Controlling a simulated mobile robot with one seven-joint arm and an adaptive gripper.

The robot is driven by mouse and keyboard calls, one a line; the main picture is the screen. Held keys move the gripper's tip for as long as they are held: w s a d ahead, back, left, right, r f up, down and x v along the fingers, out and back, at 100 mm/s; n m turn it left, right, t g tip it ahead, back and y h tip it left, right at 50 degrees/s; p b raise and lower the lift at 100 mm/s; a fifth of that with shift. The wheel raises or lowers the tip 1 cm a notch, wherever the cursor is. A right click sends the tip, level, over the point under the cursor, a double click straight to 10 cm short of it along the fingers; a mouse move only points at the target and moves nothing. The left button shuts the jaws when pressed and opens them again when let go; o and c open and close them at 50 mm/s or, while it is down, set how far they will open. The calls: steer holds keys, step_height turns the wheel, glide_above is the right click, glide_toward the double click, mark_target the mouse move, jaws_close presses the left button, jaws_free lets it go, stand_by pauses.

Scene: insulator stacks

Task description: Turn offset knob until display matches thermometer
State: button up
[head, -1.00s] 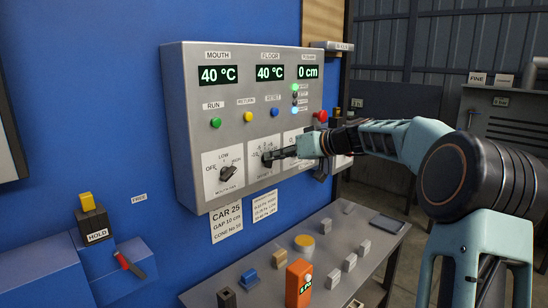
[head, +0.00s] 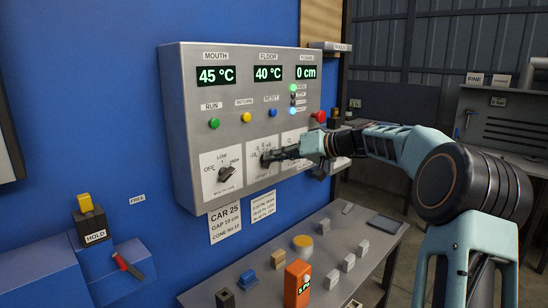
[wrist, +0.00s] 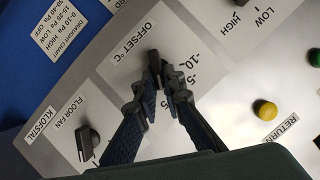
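The grey control panel (head: 185,110) hangs on the blue wall. Its MOUTH display (head: 215,76) reads 45 °C and its FLOOR display (head: 268,73) reads 40 °C. The dark offset knob (wrist: 155,66) sits on a white plate marked OFFSET °C in the wrist view. My gripper (wrist: 164,80) has its fingertips closed in on both sides of this knob; in the head view my gripper (head: 272,157) reaches it from the right. The fingers hide part of the knob and scale. An orange handheld device (head: 298,283), perhaps the thermometer, stands on the table; its reading is too small to tell.
A mouth fan knob (head: 225,174) is left of the offset knob, and a floor fan knob (wrist: 88,143) is on its other side. Coloured buttons sit above. A grey table (head: 325,240) with small blocks stands below. A HOLD lever (head: 85,205) is at left.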

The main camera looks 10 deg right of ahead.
steer(key=o, duration=0.4)
steer(key=shift+o, duration=0.2)
steer(key=v, duration=1.2)
